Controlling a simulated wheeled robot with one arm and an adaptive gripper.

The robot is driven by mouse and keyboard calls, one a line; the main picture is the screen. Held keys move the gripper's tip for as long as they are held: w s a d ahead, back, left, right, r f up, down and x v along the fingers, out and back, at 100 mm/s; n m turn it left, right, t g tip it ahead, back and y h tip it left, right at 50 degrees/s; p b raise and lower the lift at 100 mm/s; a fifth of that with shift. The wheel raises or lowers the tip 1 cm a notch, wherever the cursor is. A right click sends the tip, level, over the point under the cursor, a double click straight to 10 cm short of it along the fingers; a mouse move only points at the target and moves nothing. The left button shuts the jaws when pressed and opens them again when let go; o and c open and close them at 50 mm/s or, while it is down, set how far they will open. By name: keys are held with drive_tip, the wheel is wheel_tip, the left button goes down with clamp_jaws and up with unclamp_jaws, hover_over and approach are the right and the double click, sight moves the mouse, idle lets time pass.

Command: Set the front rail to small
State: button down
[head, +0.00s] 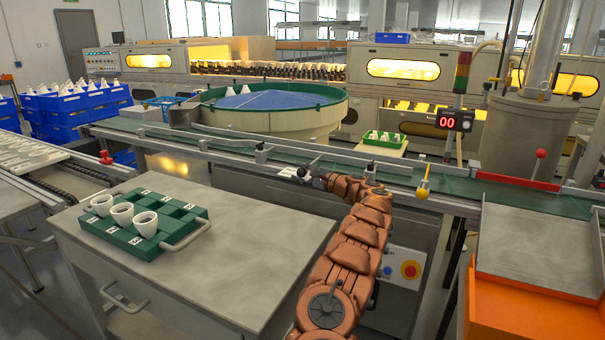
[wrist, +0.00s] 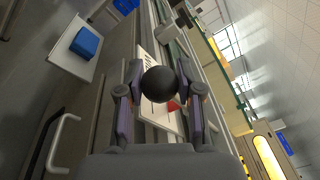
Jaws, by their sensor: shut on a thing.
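My gripper (head: 315,178) is at the near edge of the green conveyor (head: 235,145), beside a small white plate (head: 288,171). In the wrist view my gripper (wrist: 160,76) is shut on a round black knob (wrist: 160,86), with a finger on either side. Behind the knob is the white scale plate (wrist: 148,62) with dark marks and a red part (wrist: 172,106). The marks are too small to read, so I cannot tell the setting. The front rail (head: 345,165) runs along the belt's near side. In the head view my gripper hides the knob.
A grey table (head: 255,240) at the near left holds a green tray (head: 185,198) with white cups. An orange bin (head: 510,310) stands at the near right. A control box (head: 405,268) with a red button sits below the conveyor. A yellow-knobbed post (head: 422,192) stands right of my arm.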

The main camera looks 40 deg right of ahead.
drive_tip(key=c, duration=0.9)
unclamp_jaws()
drive_tip(key=shift+d+r, duration=0.15)
drive_tip(key=shift+d, duration=0.2)
drive_tip(key=shift+o, duration=0.9)
drive_tip(key=shift+a, duration=0.15)
drive_tip(key=s+d, duration=0.2)
drive_tip(key=s, duration=0.9)
drive_tip(key=shift+s, duration=0.4)
